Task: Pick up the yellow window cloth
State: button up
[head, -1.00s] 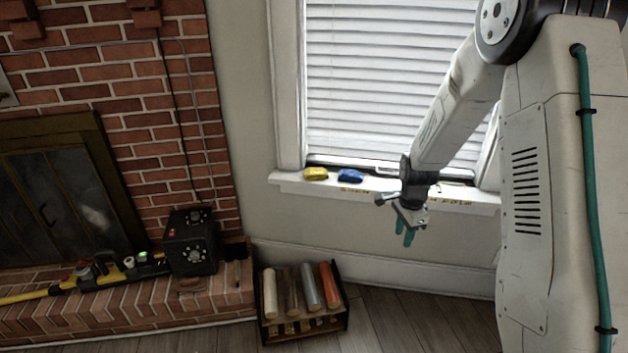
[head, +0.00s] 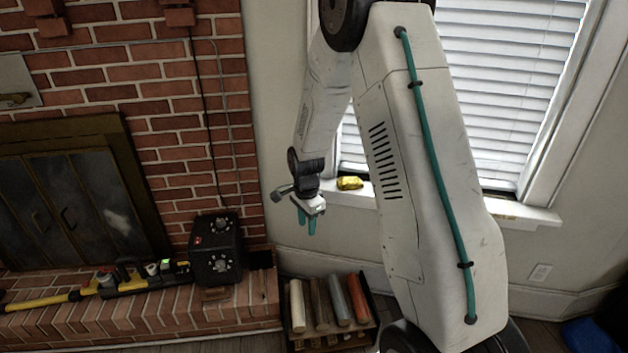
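The yellow window cloth (head: 349,183) lies folded on the left end of the white window sill (head: 519,213). My arm covers the sill just to its right, and the blue cloth seen there earlier is hidden. My gripper (head: 307,222) hangs left of the yellow cloth and lower in the picture, pointing down, apart from it. Its two teal fingertips show a small gap and nothing is held between them.
A dark crate (head: 373,299) with several coloured rolls stands on the floor below my gripper. A black box (head: 215,249) and a yellow-and-black tool (head: 120,279) rest on the brick hearth (head: 150,312). A blue object (head: 592,335) lies at the lower right.

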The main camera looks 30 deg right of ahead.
aim_at(344, 183)
jog(key=z, duration=0.2)
jog(key=i, duration=1.1)
jog(key=z, duration=0.65)
